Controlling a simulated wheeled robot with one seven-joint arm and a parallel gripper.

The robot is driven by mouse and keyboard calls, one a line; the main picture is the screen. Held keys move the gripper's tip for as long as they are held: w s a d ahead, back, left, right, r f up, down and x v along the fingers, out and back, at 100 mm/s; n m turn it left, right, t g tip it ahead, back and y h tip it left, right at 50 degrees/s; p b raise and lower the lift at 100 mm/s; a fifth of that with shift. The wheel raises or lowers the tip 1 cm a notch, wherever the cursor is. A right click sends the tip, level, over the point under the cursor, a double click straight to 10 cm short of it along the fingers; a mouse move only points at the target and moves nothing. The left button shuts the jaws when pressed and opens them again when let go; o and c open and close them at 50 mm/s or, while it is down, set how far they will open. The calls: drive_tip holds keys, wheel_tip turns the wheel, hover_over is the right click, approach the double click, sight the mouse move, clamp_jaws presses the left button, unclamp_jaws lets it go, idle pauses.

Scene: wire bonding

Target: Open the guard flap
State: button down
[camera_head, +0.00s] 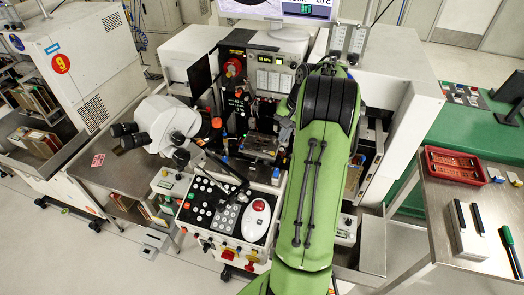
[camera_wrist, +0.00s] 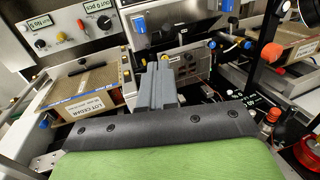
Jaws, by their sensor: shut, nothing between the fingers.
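The wire bonding machine (camera_head: 262,85) stands at the middle of the head view, behind my green arm. In the wrist view a dark, glossy panel (camera_wrist: 185,24) at the top middle, with a blue tab (camera_wrist: 139,24) at its left, looks like the guard flap. I cannot tell for sure how far it is open. My gripper (camera_wrist: 163,62) points toward the machine just below this panel. Its grey fingers are together and hold nothing; I see no clear contact with the panel. In the head view my arm hides the gripper's tips.
A cardboard magazine box labelled LOT CEDAR (camera_wrist: 93,90) sits left of my gripper, and another box (camera_wrist: 295,55) sits right. A red knob (camera_wrist: 309,152) is at lower right. A microscope (camera_head: 165,125) and button console (camera_head: 222,210) stand left of my arm.

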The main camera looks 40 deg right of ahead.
hover_over(269, 163)
drive_tip(key=s, duration=0.1)
drive_tip(key=f, duration=0.9)
drive_tip(key=shift+s+d+f+b, duration=0.15)
drive_tip(key=shift+d+f+b, duration=0.15)
drive_tip(key=shift+d+b, duration=0.05)
drive_tip(key=shift+f+h+b, duration=0.25)
drive_tip(key=shift+h+b, duration=0.05)
drive_tip(key=shift+b, duration=0.45)
drive_tip(key=shift+s+a+t+b, duration=0.2)
drive_tip(key=shift+a+t+b, duration=0.15)
drive_tip(key=shift+b, duration=0.3)
drive_tip(key=shift+a+f, duration=0.1)
drive_tip(key=shift+f, duration=0.05)
